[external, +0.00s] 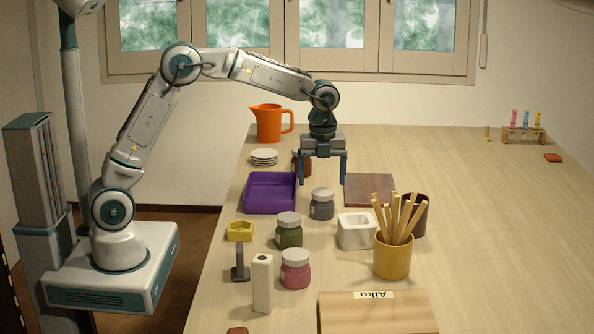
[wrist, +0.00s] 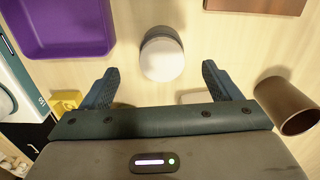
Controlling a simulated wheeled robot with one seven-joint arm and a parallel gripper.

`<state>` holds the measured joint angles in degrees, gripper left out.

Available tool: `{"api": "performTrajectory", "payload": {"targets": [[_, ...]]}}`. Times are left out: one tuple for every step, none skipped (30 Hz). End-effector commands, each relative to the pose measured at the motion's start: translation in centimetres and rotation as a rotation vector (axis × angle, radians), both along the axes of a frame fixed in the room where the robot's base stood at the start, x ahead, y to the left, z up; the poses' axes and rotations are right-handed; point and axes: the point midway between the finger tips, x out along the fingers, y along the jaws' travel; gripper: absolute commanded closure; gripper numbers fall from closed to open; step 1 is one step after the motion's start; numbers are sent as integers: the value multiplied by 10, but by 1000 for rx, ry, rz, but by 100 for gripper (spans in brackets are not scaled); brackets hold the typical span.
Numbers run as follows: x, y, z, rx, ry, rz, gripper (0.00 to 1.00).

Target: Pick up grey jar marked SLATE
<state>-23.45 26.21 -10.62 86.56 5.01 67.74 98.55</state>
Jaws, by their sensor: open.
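The grey jar (external: 322,205) stands upright on the table with a pale grey lid, between the purple tray and the brown board. No marking on it can be read. In the wrist view a jar with a pale round lid (wrist: 162,58), seen from above, appears to be this one. It lies between and slightly ahead of the fingers. My gripper (external: 322,180) is open and empty, pointing down above the grey jar. Its two fingers also show in the wrist view (wrist: 158,82), apart from the jar on both sides.
A purple tray (external: 270,207) is to the left, a brown board (external: 383,177) to the right. A dark jar (external: 297,170) stands behind; green (external: 289,235) and pink (external: 295,275) jars stand in front.

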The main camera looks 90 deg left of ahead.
Motion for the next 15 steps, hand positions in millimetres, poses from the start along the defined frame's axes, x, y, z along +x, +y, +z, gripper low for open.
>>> {"api": "performTrajectory", "payload": {"targets": [[0,0,-8,-1,3,0,16],[0,0,-12,-1,3,0,16],[0,0,-16,0,3,0,16],[0,0,-19,0,2,0,16],[0,0,-20,0,1,0,16],[0,0,-22,0,0,0,16],[0,0,-24,0,0,0,16],[0,-1,-26,0,1,0,16],[0,-1,-29,0,2,0,16],[1,-1,-33,0,2,0,16],[1,-1,-37,0,3,0,16],[1,-2,-43,-1,4,0,16],[2,-2,-48,-1,4,0,16],[2,-2,-53,0,4,0,16],[2,-2,-59,0,3,1,16]]}}
